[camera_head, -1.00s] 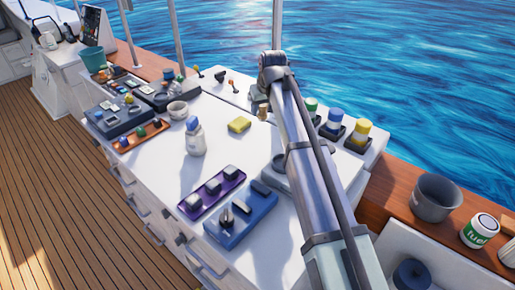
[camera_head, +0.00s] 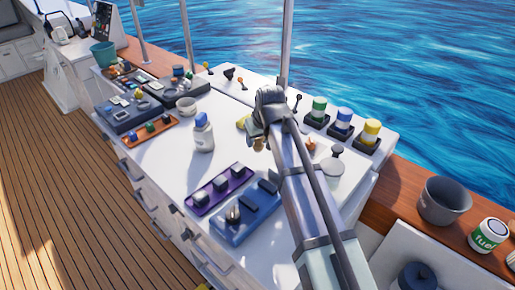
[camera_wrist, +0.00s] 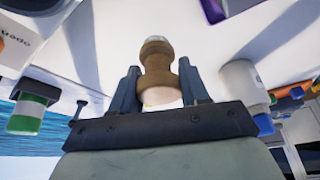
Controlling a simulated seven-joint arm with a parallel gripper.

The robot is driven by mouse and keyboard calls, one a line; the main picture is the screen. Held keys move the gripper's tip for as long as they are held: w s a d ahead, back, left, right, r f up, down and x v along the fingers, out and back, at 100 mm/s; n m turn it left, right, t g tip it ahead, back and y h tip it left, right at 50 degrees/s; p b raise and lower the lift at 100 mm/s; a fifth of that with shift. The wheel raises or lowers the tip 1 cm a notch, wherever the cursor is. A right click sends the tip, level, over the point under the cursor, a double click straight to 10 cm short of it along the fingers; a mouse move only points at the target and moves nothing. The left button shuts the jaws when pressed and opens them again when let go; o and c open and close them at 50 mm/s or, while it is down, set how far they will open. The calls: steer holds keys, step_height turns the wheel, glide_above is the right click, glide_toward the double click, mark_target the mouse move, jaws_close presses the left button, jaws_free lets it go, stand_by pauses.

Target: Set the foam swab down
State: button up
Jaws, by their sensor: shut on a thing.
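My gripper (camera_head: 257,141) is shut on a small tan, waisted piece, which I take to be the foam swab (camera_head: 259,145). In the wrist view, the swab (camera_wrist: 158,68) stands between the two dark fingers (camera_wrist: 160,92), with a grey far end and a pale end towards the palm. In the head view it hangs over the white worktop (camera_head: 168,172), and I cannot tell how high it is above the surface. The gripper partly hides a yellow sponge (camera_head: 242,122) behind it.
A blue-capped bottle (camera_head: 203,133) stands left of the gripper. A purple tray (camera_head: 204,201) and a blue tray (camera_head: 226,231) lie nearer. Several coloured-cap bottles (camera_head: 343,122) stand at the right edge. The white top between bottle and purple tray is bare.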

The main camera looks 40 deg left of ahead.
mark_target(258, 147)
steer(key=shift+f, duration=1.95)
steer(key=shift+f, duration=0.2)
steer(key=o, duration=1.1)
steer(key=shift+c, duration=0.2)
steer(key=shift+r, duration=0.15)
steer(key=v, duration=1.2)
